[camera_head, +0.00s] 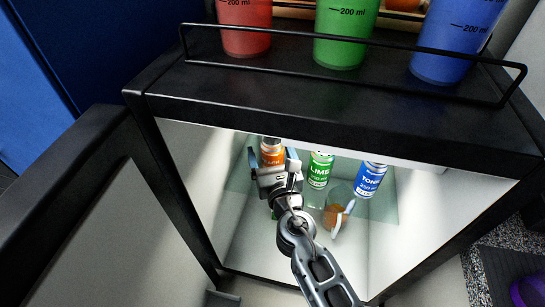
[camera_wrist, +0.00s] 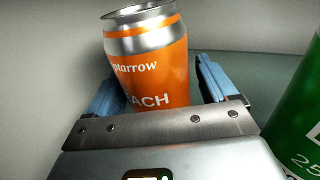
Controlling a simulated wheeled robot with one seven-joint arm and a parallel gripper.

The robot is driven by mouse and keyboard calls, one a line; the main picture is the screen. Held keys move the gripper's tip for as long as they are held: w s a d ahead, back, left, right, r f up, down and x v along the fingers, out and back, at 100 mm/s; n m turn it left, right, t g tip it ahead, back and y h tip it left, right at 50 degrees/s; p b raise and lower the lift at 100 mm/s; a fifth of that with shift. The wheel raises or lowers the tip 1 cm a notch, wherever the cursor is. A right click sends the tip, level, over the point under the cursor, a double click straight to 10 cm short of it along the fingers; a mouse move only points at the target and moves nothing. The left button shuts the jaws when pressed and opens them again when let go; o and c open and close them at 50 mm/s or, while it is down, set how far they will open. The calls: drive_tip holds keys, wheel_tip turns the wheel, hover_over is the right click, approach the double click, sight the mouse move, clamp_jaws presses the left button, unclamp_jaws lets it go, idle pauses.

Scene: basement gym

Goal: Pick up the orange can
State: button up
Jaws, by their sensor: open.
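The orange can (camera_head: 271,150) stands inside the lit compartment of a dark-framed cabinet, at the left of the other cans. In the wrist view the orange can (camera_wrist: 148,65) has a silver top and the lettering "EACH", and it leans slightly in the picture. My gripper (camera_head: 272,160) reaches into the compartment. In the wrist view my gripper (camera_wrist: 158,85) is open, with one blue finger on each side of the can. A gap shows between the can and the right finger; contact at the left finger is unclear. The can's lower part is hidden behind the gripper.
A green can (camera_head: 320,169) stands close on the right, also in the wrist view (camera_wrist: 300,125). A blue can (camera_head: 370,180) and a clear mug (camera_head: 336,212) with orange-brown contents are further right. The cabinet's top (camera_head: 320,105) overhangs the compartment; red, green and blue cups stand on it.

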drive_tip(key=c, duration=1.3)
drive_tip(key=shift+o, duration=0.2)
drive_tip(key=shift+r, duration=0.1)
drive_tip(key=shift+r+p, duration=0.8)
drive_tip(key=shift+r, duration=0.05)
drive_tip(key=b+v, duration=0.1)
drive_tip(key=v, duration=1.7)
